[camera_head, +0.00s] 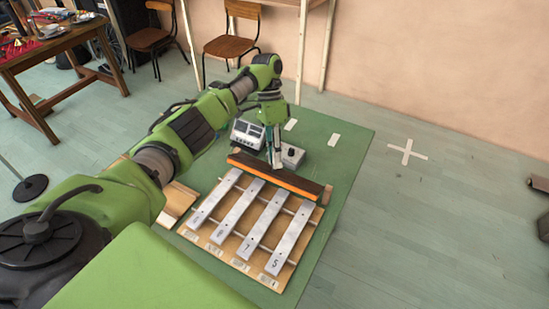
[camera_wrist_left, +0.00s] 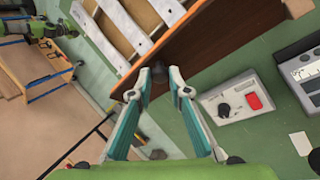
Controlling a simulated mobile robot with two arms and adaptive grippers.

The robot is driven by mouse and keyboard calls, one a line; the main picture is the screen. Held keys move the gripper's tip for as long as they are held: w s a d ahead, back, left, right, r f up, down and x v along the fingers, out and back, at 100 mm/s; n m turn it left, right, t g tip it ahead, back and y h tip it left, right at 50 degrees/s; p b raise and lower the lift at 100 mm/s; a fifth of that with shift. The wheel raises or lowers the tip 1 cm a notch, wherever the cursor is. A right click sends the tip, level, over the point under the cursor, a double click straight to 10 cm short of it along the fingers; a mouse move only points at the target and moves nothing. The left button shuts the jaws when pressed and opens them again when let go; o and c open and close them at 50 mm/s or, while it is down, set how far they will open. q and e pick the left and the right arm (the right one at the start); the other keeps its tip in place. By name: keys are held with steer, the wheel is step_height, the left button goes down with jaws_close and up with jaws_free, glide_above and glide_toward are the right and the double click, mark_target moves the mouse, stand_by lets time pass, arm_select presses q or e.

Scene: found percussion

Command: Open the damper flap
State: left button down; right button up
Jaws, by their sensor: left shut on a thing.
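The damper flap (camera_head: 303,185) is a long dark board with an orange face at the far end of the metal bars (camera_head: 264,222). It stands raised along its length; I cannot tell its exact angle. In the left wrist view the brown flap (camera_wrist_left: 205,32) runs diagonally beside the pale bars (camera_wrist_left: 125,25). My left gripper (camera_head: 274,162) reaches down to the flap's far side, near its middle. In the left wrist view its fingertips (camera_wrist_left: 160,80) close around a small dark knob (camera_wrist_left: 157,73) at the flap's edge. My right gripper is not in view.
A small grey box (camera_head: 293,155) with a dark knob and a larger grey device (camera_head: 247,134) stand close behind the flap. In the left wrist view the box (camera_wrist_left: 235,97) shows a red button. The green mat (camera_head: 345,155) is clear to the right.

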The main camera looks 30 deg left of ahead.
arm_select(q)
steer(key=c, duration=1.9)
jaws_free()
steer(key=shift+d, duration=0.1)
steer(key=v, duration=0.7)
steer(key=shift+r, duration=0.15)
steer(key=shift+w+r, duration=0.1)
